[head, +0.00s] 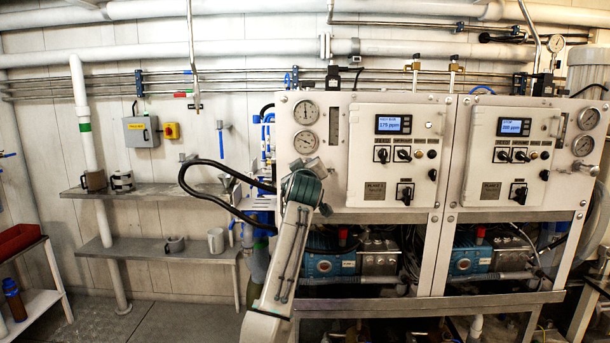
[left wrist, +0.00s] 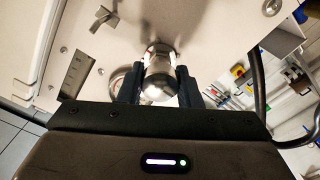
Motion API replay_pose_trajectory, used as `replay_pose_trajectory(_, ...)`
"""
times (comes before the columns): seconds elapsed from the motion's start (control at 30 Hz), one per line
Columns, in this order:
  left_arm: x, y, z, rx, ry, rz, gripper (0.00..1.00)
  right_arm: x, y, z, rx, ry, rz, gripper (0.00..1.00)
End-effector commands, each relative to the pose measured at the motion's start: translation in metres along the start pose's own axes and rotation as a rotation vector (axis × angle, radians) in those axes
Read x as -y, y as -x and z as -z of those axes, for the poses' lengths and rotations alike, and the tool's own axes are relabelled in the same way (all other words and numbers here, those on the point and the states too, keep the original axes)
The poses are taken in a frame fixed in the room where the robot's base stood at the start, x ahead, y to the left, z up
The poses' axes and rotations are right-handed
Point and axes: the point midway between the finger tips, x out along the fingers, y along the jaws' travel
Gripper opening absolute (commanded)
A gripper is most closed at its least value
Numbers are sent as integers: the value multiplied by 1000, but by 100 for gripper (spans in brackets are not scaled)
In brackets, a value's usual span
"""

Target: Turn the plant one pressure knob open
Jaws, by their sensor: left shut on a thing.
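The plant one pressure knob (left wrist: 158,80) is a shiny metal cylinder standing out from the pale panel in the left wrist view. My left gripper (left wrist: 158,88) is shut on it, with one dark finger on each side. In the head view my left arm reaches up to the lower left of the plant one panel (head: 343,190), and its wrist hides the knob and most of the gripper (head: 321,208). My right gripper is in neither view.
The plant one control box (head: 395,155) with its display and switches is right of my arm. Two gauges (head: 306,128) sit above my wrist. A black hose (head: 207,200) loops left of it. The plant two box (head: 508,155) stands farther right. Shelves with mugs (head: 217,240) are at left.

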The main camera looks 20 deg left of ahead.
Motion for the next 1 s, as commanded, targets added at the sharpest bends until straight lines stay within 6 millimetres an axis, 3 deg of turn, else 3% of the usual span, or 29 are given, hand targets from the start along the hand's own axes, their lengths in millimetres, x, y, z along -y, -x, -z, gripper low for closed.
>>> replay_pose_trajectory(0.5, 3, 0, -6, 7, 482, 6, 8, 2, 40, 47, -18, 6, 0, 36)
replay_pose_trajectory(1.0, 3, -1, -6, 7, 777, 7, 8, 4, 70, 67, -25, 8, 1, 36)
